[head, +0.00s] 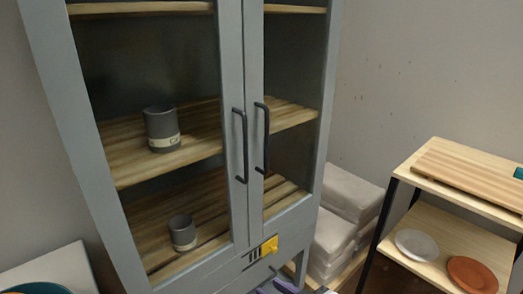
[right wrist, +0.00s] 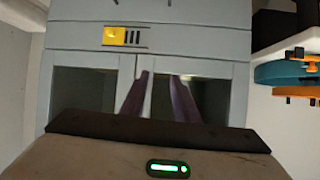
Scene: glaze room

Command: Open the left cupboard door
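The grey cupboard (head: 87,160) has two tall glazed doors, both shut. The left door (head: 231,70) carries a dark vertical bar handle (head: 241,147) near the middle seam. The right door (head: 252,70) has a matching handle (head: 263,138) close beside it. My right gripper (head: 284,287) shows only in part at the bottom edge of the head view, low in front of the cupboard and below both handles. In the right wrist view its two fingers (right wrist: 159,97) stand apart with nothing between them, facing the cupboard front. My left gripper is not in view.
White wrapped blocks (head: 345,195) are right of the cupboard, before a wooden rack (head: 455,195) with plates. A pale surface (head: 60,268) is lower left.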

